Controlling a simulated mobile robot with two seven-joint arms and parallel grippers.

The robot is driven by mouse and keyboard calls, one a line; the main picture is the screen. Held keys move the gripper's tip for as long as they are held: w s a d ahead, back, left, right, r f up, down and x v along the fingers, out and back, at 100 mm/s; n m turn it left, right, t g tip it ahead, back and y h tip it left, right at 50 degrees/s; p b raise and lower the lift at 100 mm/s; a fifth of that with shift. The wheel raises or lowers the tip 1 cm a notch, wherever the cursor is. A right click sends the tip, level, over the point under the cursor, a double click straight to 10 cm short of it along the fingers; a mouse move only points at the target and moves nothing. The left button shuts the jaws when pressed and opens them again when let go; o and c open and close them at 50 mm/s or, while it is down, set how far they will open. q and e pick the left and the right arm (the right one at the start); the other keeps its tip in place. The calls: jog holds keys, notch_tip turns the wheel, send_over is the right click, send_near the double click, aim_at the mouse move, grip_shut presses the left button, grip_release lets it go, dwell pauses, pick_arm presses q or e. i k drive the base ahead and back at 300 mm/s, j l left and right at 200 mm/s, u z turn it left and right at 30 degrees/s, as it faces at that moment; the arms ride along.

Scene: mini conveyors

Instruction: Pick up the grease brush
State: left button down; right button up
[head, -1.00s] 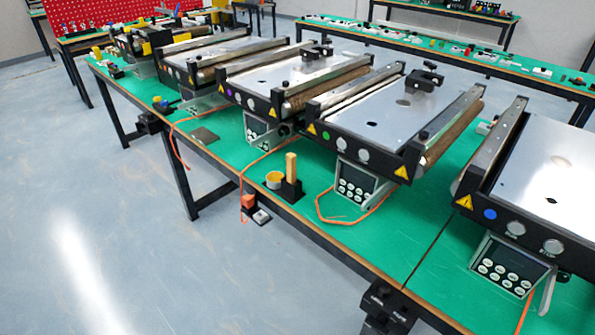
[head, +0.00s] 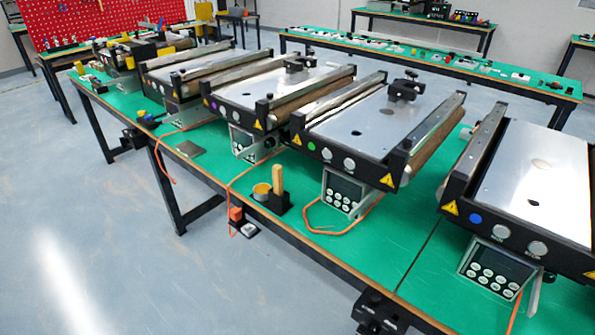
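A pale wooden handle (head: 278,180), which looks like the grease brush, stands upright in a small black holder (head: 277,203) near the front edge of the green table. Its lower end is hidden in the holder, so I cannot see any bristles. A small yellow-rimmed pot (head: 262,191) stands just left of it. Neither of my grippers is in view.
Several mini conveyors (head: 375,120) stand in a row behind and beside the holder on the green bench (head: 385,245). An orange cable (head: 335,232) lies right of the holder. Open floor (head: 130,240) lies in front.

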aim_at(278, 188)
jog(key=z, duration=1.25)
jog(key=j+z, duration=0.35)
jog(key=i+j+z, duration=0.1)
jog(key=j+z, duration=0.25)
jog(key=j, duration=0.8)
